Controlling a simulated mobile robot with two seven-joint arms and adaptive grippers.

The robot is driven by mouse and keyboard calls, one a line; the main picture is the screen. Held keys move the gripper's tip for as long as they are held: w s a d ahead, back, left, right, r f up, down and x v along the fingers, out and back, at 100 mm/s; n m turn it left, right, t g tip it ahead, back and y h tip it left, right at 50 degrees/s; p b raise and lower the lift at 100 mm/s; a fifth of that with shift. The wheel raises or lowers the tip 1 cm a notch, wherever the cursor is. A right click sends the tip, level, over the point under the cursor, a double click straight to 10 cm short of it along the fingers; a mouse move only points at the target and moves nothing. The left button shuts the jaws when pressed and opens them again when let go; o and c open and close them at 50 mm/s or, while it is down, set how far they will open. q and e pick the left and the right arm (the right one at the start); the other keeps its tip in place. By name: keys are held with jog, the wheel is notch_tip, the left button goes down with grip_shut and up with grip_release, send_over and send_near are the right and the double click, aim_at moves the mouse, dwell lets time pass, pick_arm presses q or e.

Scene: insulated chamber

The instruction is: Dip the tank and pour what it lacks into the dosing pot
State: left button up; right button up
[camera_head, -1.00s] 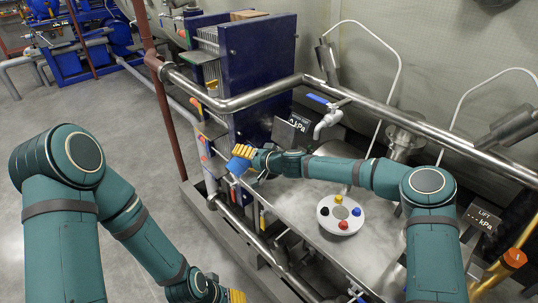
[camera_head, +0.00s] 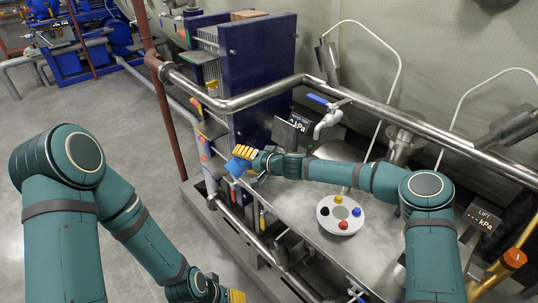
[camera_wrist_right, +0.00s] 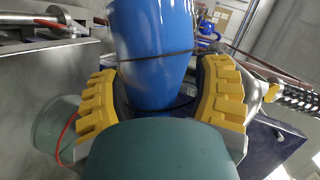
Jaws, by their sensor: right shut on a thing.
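My right gripper (camera_head: 243,158) is shut on a blue rounded vessel (camera_head: 237,167), out beyond the left edge of the steel bench. In the right wrist view the yellow fingers of this gripper (camera_wrist_right: 160,100) stand either side of the blue vessel (camera_wrist_right: 153,45), which has a thin dark line around it. Its mouth and contents are hidden. My left gripper (camera_head: 236,296) is partly cut off at the bottom edge of the head view, so its opening does not show. I cannot tell for sure which vessel is the dosing pot or the tank.
A steel rail (camera_head: 245,98) runs across the bench. A tap with a blue lever (camera_head: 328,120) and a steel cup-like fitting (camera_head: 404,140) stand behind. A white disc (camera_head: 341,214) with coloured knobs lies on the bench. A blue plate unit (camera_head: 258,75) stands behind the gripper.

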jog(key=shift+a+r+m+y, duration=0.1)
jog(key=shift+r+m+y, duration=0.2)
jog(key=shift+r+m, duration=0.15)
dwell(0.4)
jog(key=shift+w+d+f+m+y, duration=0.1)
jog(key=shift+w+d+m+y, duration=0.15)
jog(key=shift+d+m+y, duration=0.25)
dwell(1.6)
jog(key=shift+r+m+g+y, duration=0.3)
jog(key=shift+r+m+y, duration=0.3)
jog(key=shift+r+m, duration=0.6)
dwell(3.6)
jog(key=n, duration=0.1)
jog(key=f+n+h, duration=0.1)
jog(key=a+f+n+h, duration=0.1)
jog(key=shift+s+f+n, duration=0.1)
jog(key=shift+s+n, duration=0.25)
